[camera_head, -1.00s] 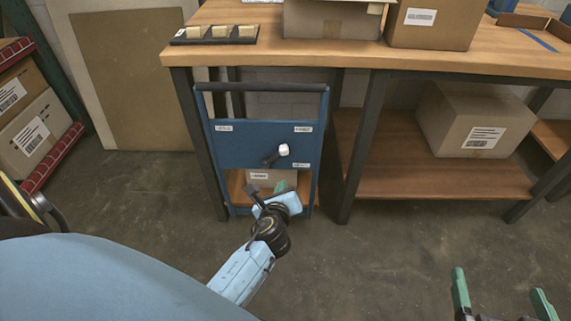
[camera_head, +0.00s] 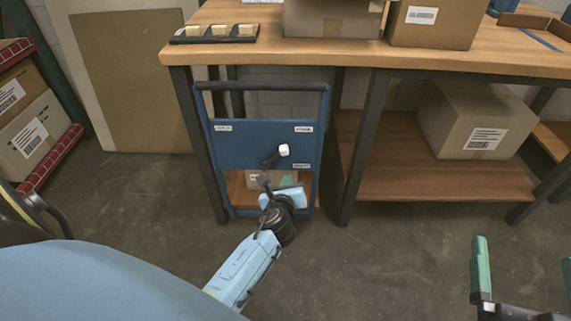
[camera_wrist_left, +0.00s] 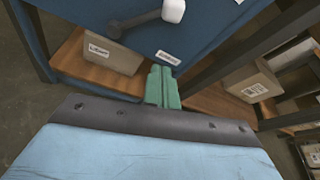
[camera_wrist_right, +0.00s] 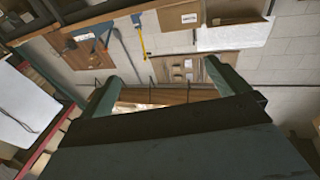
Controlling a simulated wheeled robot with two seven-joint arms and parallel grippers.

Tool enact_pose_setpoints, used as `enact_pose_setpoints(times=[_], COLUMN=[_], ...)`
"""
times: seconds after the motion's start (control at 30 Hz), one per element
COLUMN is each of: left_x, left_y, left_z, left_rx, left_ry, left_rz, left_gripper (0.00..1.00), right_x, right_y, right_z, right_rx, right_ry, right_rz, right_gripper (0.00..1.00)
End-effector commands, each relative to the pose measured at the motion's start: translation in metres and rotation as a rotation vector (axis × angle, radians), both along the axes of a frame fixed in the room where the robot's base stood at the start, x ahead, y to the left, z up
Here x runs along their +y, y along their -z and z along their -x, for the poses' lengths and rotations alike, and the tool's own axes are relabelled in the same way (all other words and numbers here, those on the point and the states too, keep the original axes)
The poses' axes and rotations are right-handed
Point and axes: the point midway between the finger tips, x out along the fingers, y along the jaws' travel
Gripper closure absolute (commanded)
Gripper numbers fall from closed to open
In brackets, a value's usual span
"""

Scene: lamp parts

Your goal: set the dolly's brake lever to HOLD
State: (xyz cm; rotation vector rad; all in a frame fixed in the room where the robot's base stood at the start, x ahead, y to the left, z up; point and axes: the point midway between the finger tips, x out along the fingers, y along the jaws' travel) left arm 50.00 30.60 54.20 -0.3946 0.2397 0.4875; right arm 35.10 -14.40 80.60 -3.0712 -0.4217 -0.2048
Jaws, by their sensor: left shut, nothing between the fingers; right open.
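The blue dolly (camera_head: 235,150) stands upright in front of the workbench. Its brake lever (camera_head: 275,157) is a dark arm with a white knob (camera_head: 284,150), pointing up and to the right. Small labels sit on the panel at upper left, upper right (camera_head: 303,129) and lower right (camera_head: 301,166); their words are too small to read. My left gripper (camera_head: 286,183) is shut and empty, in front of the dolly just below the lever. In the left wrist view its green fingers (camera_wrist_left: 162,86) are together, apart from the lever (camera_wrist_left: 140,20). My right gripper (camera_head: 523,265) is open and empty at the lower right.
The workbench (camera_head: 420,62) bears boxes and a dark tray with pale blocks (camera_head: 221,32). A carton (camera_head: 471,121) sits on its lower shelf. A small box (camera_wrist_left: 98,52) lies on the dolly's shelf. Open floor (camera_head: 390,255) lies in front.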

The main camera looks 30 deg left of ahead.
Motion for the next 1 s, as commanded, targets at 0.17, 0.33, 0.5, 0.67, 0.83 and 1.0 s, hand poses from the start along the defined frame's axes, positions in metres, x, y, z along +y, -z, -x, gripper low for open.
enact_pose_setpoints(times=[0.17,0.33,0.5,0.67,0.83,1.0], left_x=[0.008,0.015,0.023,0.031,0.036,0.038], left_y=[0.006,0.012,0.019,0.009,-0.010,-0.017], left_z=[-0.015,-0.031,-0.048,-0.056,-0.052,-0.050], left_rx=[-0.001,-0.001,-0.002,-0.003,-0.002,-0.001], left_ry=[0.000,0.001,-0.001,-0.001,-0.001,0.000], left_rz=[-0.002,-0.003,-0.001,-0.002,-0.002,0.000], left_gripper=[1.00,1.00,1.00,1.00,1.00,1.00], right_x=[0.003,0.003,0.001,0.000,0.002,0.002], right_y=[-0.026,-0.045,-0.059,-0.067,-0.062,-0.059], right_z=[0.006,0.015,0.025,0.030,0.024,0.022], right_rx=[-0.169,-0.322,-0.473,-0.519,-0.450,-0.428], right_ry=[-0.011,-0.017,-0.018,-0.018,-0.018,-0.019], right_rz=[-0.054,-0.102,-0.146,-0.160,-0.140,-0.133], right_gripper=[0.00,0.00,0.00,0.00,0.00,0.00])
